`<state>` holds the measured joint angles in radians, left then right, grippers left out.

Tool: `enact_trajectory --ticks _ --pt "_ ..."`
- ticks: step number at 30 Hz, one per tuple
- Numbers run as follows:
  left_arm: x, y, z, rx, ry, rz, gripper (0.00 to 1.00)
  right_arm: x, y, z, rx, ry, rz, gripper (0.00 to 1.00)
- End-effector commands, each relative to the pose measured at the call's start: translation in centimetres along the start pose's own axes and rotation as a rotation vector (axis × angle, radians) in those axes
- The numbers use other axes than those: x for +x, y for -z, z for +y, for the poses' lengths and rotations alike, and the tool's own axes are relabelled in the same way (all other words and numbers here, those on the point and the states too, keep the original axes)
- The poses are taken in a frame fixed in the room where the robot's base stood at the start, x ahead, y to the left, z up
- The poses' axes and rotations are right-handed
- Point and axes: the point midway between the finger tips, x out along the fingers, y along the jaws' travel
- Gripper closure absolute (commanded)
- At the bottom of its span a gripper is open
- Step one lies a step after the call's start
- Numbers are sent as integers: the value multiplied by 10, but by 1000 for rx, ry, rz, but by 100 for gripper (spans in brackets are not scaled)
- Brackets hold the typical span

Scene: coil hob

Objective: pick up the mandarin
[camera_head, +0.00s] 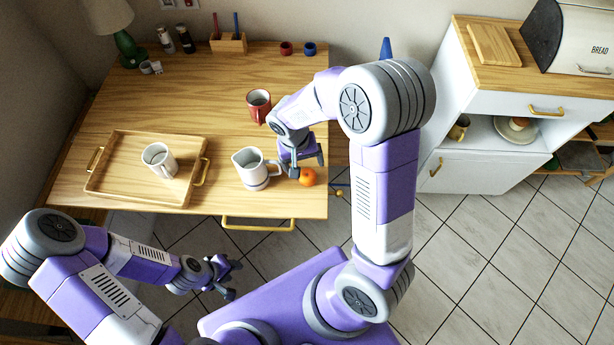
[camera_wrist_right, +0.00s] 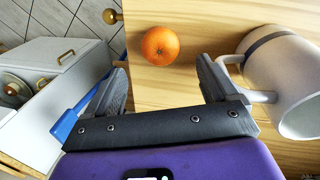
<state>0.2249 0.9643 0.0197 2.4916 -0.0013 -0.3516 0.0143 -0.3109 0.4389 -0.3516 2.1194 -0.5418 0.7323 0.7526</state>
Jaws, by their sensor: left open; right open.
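The mandarin (camera_head: 308,176) is a small orange fruit near the right front corner of the wooden table. In the right wrist view the mandarin (camera_wrist_right: 160,46) lies on the wood beyond and between my open fingertips, not touching them. My right gripper (camera_head: 304,168) is open just above and beside the mandarin, and it also shows in the right wrist view (camera_wrist_right: 163,80). My left gripper (camera_head: 228,280) is open and empty, in front of the table and away from the mandarin.
A white jug (camera_head: 252,170) stands close left of the mandarin; in the right wrist view the jug (camera_wrist_right: 285,80) is near one finger. A red mug (camera_head: 258,104) is behind. A wooden tray (camera_head: 120,186) holds a white mug (camera_head: 160,160). The table's middle is clear.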

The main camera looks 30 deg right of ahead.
Motion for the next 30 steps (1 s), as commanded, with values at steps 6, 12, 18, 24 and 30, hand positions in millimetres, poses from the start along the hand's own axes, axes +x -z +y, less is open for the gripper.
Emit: enact_trajectory --ticks 6,12,18,24,30 --pt "7 1 -2 0 0 1 57 18 -1 0 0 0 -1 13" --pt "20 1 -7 0 0 1 57 49 -4 0 0 -1 -3 13" --pt "23 2 -8 0 0 1 57 62 -4 0 0 0 0 13" --pt "22 2 -8 0 0 1 57 61 -4 0 0 1 1 13" --pt "22 2 -8 0 0 1 57 61 -4 -1 0 1 1 44"
